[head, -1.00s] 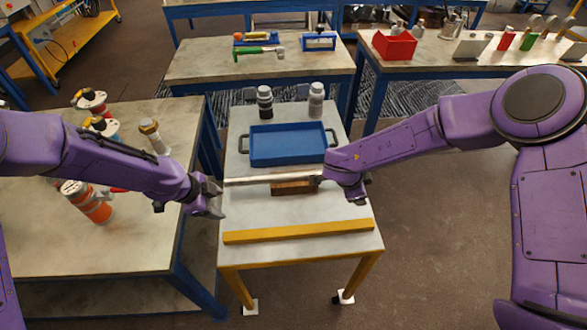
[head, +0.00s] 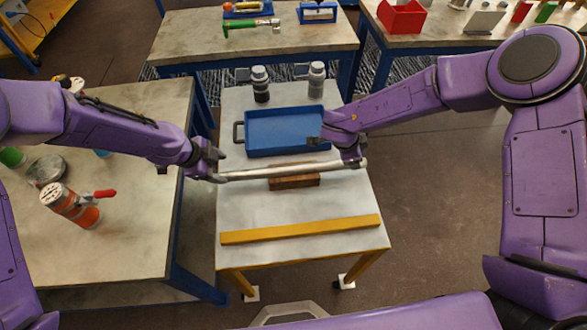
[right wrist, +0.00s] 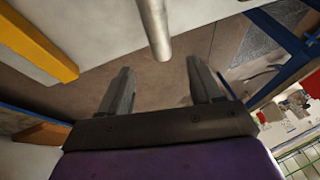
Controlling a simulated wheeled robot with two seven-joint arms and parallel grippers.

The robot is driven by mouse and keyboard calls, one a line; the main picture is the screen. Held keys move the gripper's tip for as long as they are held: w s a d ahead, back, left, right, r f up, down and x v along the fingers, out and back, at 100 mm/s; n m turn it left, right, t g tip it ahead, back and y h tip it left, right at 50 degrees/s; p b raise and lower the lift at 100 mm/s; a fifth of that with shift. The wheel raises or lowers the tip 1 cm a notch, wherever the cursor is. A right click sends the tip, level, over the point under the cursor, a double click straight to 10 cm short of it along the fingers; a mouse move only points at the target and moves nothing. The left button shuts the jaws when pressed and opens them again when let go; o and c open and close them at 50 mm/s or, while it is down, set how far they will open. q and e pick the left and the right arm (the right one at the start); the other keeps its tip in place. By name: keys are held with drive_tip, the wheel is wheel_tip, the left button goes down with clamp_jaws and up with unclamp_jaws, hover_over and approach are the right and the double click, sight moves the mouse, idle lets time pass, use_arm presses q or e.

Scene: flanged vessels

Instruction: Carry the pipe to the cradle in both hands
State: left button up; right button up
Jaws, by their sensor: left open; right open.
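The pipe (head: 245,174) is a pale metal rod lying across a brown wooden block (head: 294,182) on the small middle table, its right end slightly farther back. My open left gripper (head: 218,166) is at the pipe's left end; I cannot tell whether it touches. My right gripper (head: 350,157) is by the pipe's right end, its jaws partly hidden by my arm. In the right wrist view its jaws (right wrist: 160,66) are open and empty, with the pipe's end (right wrist: 155,28) just ahead between the fingertips. I cannot tell for certain which thing is the cradle.
A blue tray (head: 285,132) lies behind the pipe, with two bottles (head: 260,83) (head: 316,80) behind it. A yellow bar (head: 300,230) runs along the table's front. The left table (head: 120,225) holds an orange cylinder (head: 70,205). Tabletop between block and bar is clear.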

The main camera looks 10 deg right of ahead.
sight(235, 174)
use_arm(q)
drive_tip(key=x, duration=0.8)
drive_tip(key=shift+w+f, duration=0.1)
drive_tip(key=shift+f, duration=0.15)
use_arm(e)
drive_tip(key=x, duration=0.8)
drive_tip(key=shift+w+f, duration=0.1)
drive_tip(key=shift+f, duration=0.1)
use_arm(q)
clamp_jaws()
use_arm(e)
clamp_jaws()
use_arm(q)
drive_tip(key=shift+r, duration=0.1)
use_arm(e)
drive_tip(key=shift+r, duration=0.1)
